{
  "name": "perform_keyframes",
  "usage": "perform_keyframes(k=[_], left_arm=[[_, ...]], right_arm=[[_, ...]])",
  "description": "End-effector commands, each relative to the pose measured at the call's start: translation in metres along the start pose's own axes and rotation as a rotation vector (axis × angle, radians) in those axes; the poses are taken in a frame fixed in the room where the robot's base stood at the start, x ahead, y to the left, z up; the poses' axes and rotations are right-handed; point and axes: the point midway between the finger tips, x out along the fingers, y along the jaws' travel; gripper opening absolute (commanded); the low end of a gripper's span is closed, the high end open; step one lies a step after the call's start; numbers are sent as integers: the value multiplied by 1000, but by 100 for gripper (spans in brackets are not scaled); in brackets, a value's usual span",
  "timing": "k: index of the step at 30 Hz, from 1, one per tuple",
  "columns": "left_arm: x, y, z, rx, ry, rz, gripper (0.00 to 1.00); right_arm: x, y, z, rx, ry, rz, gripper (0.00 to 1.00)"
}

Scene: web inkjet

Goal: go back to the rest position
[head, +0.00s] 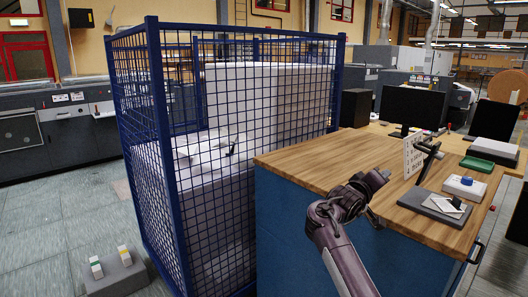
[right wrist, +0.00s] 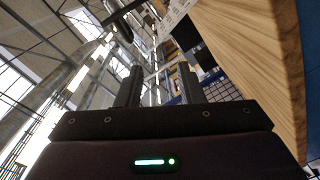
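My right gripper (head: 372,182) is in the head view, raised in front of the wooden-topped workbench (head: 325,160), near its front edge. In the right wrist view, the fingers of this gripper (right wrist: 159,84) are apart with nothing between them. That view looks up past the bench edge toward the ceiling. My left gripper is out of view.
A blue mesh cage (head: 163,120) with white contents stands left of the bench. A grey block (head: 116,276) sits on the floor at lower left.

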Motion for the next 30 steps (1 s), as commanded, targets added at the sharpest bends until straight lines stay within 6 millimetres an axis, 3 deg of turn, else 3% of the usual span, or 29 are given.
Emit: perform_keyframes(k=[8, 14, 21, 26, 30], left_arm=[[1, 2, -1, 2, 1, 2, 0], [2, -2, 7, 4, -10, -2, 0], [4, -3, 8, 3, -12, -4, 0], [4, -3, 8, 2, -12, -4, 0], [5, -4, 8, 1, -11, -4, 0]], right_arm=[[1, -77, 43, -29, 17, -93, 34], [-7, -160, 102, -51, 25, -210, 34], [-50, -290, 224, -67, -2, -439, 34], [-96, -359, 315, -65, -53, -597, 34], [-147, -406, 398, -57, -119, -733, 34]])
